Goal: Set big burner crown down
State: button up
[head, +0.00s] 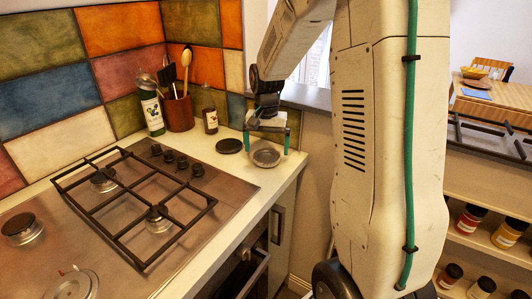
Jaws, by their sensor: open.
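The big burner crown, a round silver-grey metal piece (266,158), appears to lie flat on the pale counter (215,170), near its right end. My gripper (267,145) points down at the crown, with one teal finger towards its left side and the other towards its right. The jaws are open. From this view I cannot tell whether either finger touches the crown.
A black round burner cap (228,146) lies just left of the crown. The hob (110,240) with a black pan grate (130,235) fills the counter at left. A bottle (210,121), a utensil pot (180,114) and a green bottle (152,116) stand along the wall.

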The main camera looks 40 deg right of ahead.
aim_at(267, 158)
notch_tip(267, 158, up, 9)
jog(key=s+a+r+n, duration=0.4)
jog(key=s+a+r, duration=0.2)
jog(key=s+a, duration=0.45)
jog(key=s+a+f+n, duration=0.1)
jog(key=s+a+n, duration=0.1)
jog(key=s, duration=0.6)
jog(key=s+a+f+n+t, duration=0.1)
jog(key=s+a+n, duration=0.2)
jog(key=s, duration=0.6)
jog(key=shift+a+f, duration=0.35)
jog(key=shift+a, duration=0.45)
